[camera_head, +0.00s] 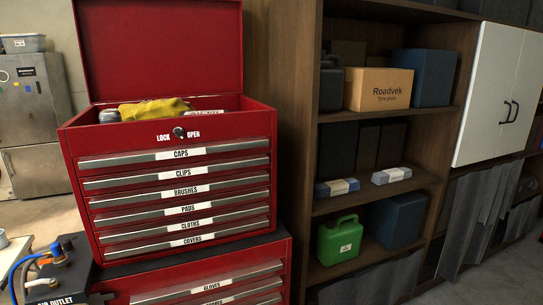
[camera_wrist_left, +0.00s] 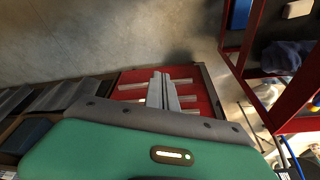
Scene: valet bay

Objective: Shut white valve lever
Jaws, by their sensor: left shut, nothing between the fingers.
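A black box marked AIR OUTLET (camera_head: 62,275) is cut off at the lower left of the head view. A small white part (camera_head: 40,284) on its near left side may be the white valve lever, but it is too small and cropped to tell its position. A blue fitting (camera_head: 57,249) stands on the box top. My left gripper (camera_wrist_left: 164,76) shows only in the left wrist view, its grey fingers together and empty, in front of the red drawer cabinet (camera_wrist_left: 207,82). The lever cannot be made out there. My right gripper is in neither view.
A red tool chest (camera_head: 180,170) with labelled drawers and an open lid stands beside the box. Wooden shelves (camera_head: 300,130) fill the right. In the wrist view, a red frame (camera_wrist_left: 285,90) and a blue hose (camera_wrist_left: 291,157) are at right; bare floor (camera_wrist_left: 110,30) lies upper left.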

